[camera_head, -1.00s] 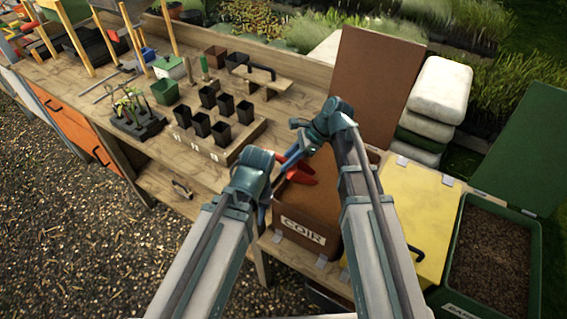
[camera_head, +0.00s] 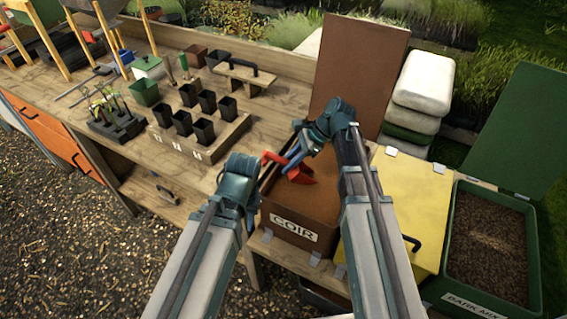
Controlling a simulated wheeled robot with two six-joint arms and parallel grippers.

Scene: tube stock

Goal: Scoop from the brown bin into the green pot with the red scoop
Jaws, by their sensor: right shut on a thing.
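The red scoop (camera_head: 301,174) is held by my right gripper (camera_head: 291,157), whose blue fingers are shut on it. The scoop is over the open brown bin (camera_head: 290,234) labelled COIR, which holds brown coir (camera_head: 318,196). Whether the scoop carries coir or touches it, I cannot tell. My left gripper (camera_head: 262,182) is at the bin's left edge; its fingers are mostly hidden by its wrist, so its opening is unclear. The green pot (camera_head: 144,93) stands upright on the bench at the left, well away from both grippers.
Several black pots (camera_head: 205,131) stand on a wooden tray, beside a seedling tray (camera_head: 115,126). A wooden tamper (camera_head: 250,74) lies behind. The bin's brown lid (camera_head: 358,78) stands upright. A yellow-lidded bin (camera_head: 402,205) and an open green bin (camera_head: 487,245) are right.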

